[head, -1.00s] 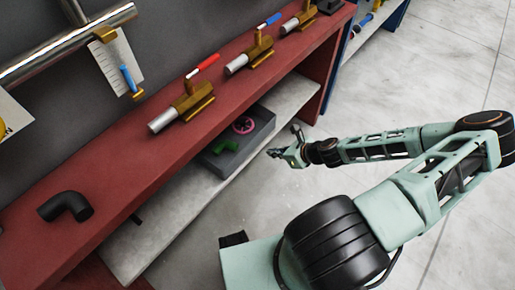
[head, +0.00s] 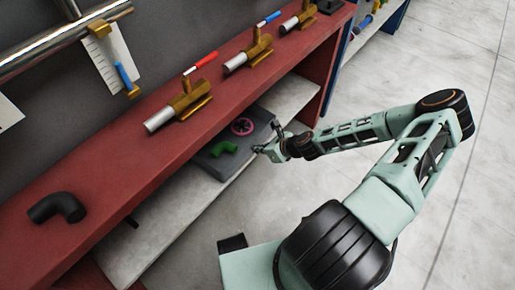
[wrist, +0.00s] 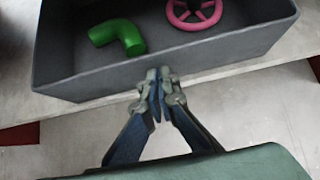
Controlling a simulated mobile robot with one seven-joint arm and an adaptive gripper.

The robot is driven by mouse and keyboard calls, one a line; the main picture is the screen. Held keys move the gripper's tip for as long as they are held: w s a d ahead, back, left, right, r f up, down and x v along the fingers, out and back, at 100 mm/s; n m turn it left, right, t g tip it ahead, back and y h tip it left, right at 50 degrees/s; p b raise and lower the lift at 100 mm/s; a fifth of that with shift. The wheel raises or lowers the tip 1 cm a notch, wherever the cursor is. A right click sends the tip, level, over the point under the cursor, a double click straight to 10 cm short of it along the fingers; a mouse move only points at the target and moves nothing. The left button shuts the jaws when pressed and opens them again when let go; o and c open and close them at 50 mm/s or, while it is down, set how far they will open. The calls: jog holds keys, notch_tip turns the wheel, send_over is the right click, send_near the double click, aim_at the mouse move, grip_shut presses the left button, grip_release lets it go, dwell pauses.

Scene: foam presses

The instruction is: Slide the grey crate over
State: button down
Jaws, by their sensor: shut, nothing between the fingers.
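The grey crate (head: 202,163) sits on the pale lower shelf under the red bench top. It also shows in the wrist view (wrist: 190,62). A green elbow pipe (wrist: 118,36) and a pink handwheel (wrist: 194,12) lie inside it. My gripper (head: 258,149) is at the crate's near side, by the shelf's front edge. In the wrist view my gripper (wrist: 158,76) is shut and empty, its fingertips at the crate's front wall. I cannot tell whether they touch it.
The red bench top (head: 130,160) overhangs the lower shelf (head: 165,222). Brass valves with red and blue handles (head: 188,98) and a black elbow (head: 57,207) sit on top. The shelf left of the crate looks mostly free, apart from a small black part.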

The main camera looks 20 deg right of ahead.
send_over(226, 136)
jog(key=shift+w+a+b, duration=0.1)
jog(key=shift+a+b, duration=0.05)
jog(key=shift+b, duration=0.3)
